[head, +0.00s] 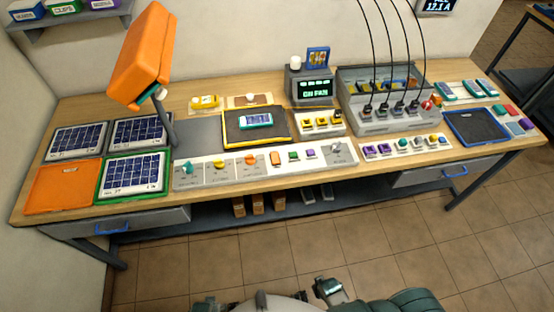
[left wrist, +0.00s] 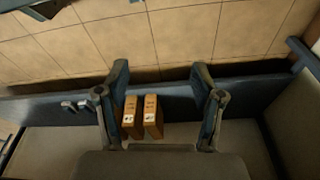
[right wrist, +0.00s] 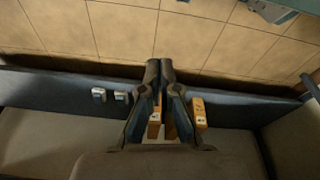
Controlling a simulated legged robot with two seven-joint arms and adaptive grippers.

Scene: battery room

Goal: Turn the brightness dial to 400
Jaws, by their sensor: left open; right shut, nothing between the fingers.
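A long pale control panel (head: 205,181) lies along the front of the bench in the head view. It carries a teal dial (head: 187,168), a yellow dial (head: 218,163) and an orange dial (head: 249,159), with a grey knob (head: 337,148) at its right end. Their labels and scale numbers are too small to read, so I cannot tell which is the brightness dial. My left gripper (left wrist: 161,78) is open and empty in the left wrist view. My right gripper (right wrist: 160,66) is shut and empty in the right wrist view. Neither wrist view shows the dials.
An orange lamp (head: 140,55) leans over solar panels (head: 135,174) at the left. A small display box (head: 313,90) and a grey case with cables (head: 385,122) stand behind the panel. Orange boxes (head: 257,203) sit on the shelf below. Floor in front is clear.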

